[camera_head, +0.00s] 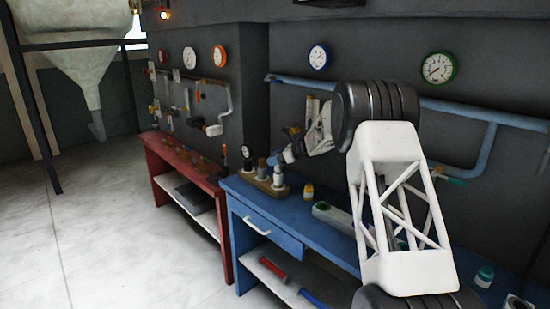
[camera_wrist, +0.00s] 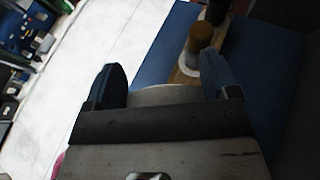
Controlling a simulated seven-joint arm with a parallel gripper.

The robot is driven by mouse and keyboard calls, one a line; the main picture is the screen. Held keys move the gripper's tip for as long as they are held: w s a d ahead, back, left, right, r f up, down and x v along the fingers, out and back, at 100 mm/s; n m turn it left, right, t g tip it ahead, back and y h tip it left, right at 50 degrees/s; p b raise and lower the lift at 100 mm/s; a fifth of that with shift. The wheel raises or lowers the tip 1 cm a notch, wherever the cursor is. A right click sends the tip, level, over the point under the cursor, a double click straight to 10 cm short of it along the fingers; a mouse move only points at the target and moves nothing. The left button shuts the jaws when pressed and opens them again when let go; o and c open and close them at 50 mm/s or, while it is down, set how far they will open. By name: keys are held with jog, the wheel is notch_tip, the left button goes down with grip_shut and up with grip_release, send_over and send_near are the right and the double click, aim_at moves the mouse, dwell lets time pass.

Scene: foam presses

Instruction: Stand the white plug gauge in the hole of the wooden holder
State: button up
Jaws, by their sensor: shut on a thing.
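The wooden holder (camera_head: 263,183) lies near the back left of the blue bench, and part of it shows in the wrist view (camera_wrist: 184,77). My gripper (camera_head: 284,158) is low over the holder's right end. In the wrist view my gripper (camera_wrist: 163,82) is shut on a pale, round-topped piece (camera_wrist: 165,94), which I take for the white plug gauge. A pale piece (camera_head: 278,177) shows just below the gripper at the holder's right end. The held gauge's lower end is hidden, so I cannot tell whether it sits in a hole.
A brown-topped gauge with a white collar (camera_wrist: 202,36) stands in the holder close beside my right-hand finger. A black-topped one (camera_head: 246,152) stands at the holder's left end. A yellow-capped jar (camera_head: 308,191) and a grey block (camera_head: 332,215) are on the blue bench (camera_head: 290,228).

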jog(key=shift+f, duration=0.45)
jog(key=o, duration=1.4)
jog(key=shift+f, duration=0.1)
jog(key=shift+c, duration=0.2)
jog(key=shift+r, duration=1.8)
jog(key=s+d+r, duration=0.1)
jog(key=s+d, duration=0.2)
jog(key=s, duration=1.2)
jog(key=shift+s+r, duration=0.25)
jog(key=shift+s, duration=0.1)
jog(key=shift+d, duration=0.1)
